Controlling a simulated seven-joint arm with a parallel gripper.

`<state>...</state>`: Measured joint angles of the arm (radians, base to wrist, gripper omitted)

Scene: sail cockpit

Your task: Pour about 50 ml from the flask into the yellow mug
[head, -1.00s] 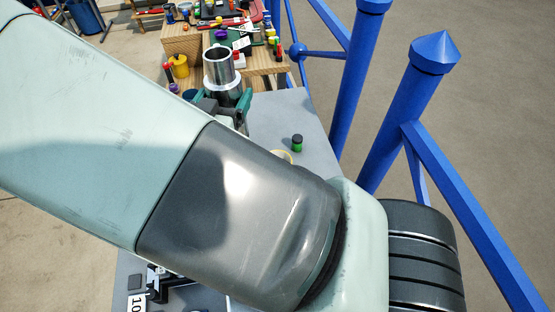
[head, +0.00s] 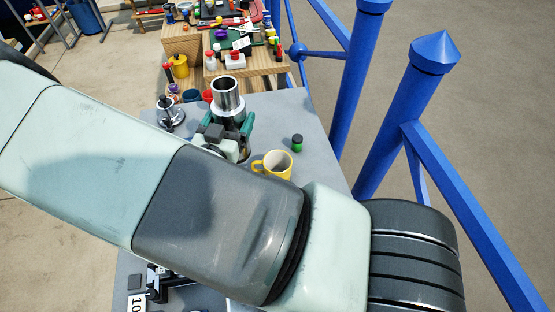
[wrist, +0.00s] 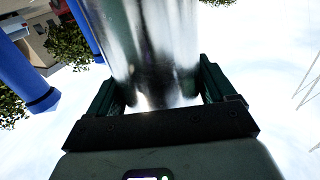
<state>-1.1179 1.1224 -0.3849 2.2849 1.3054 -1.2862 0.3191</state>
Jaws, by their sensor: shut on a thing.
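A shiny metal flask (head: 228,96) is upright in my gripper (head: 230,132), its open mouth facing up. The green jaws are shut around the flask's lower part. In the wrist view the flask (wrist: 155,50) fills the space between the jaws of my gripper (wrist: 158,95). The yellow mug (head: 285,168), pale inside, stands on the grey table just to the right of and nearer than the gripper. My arm hides a little of its lower edge. The flask is apart from the mug. The liquid level in either cannot be seen.
A small green jar with a dark lid (head: 297,143) stands right of the mug on the grey table (head: 270,115). A metal pot-like item (head: 170,115) stands to the left. Blue posts (head: 358,75) rise beyond the right edge. A wooden bench (head: 189,47) with clutter lies behind.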

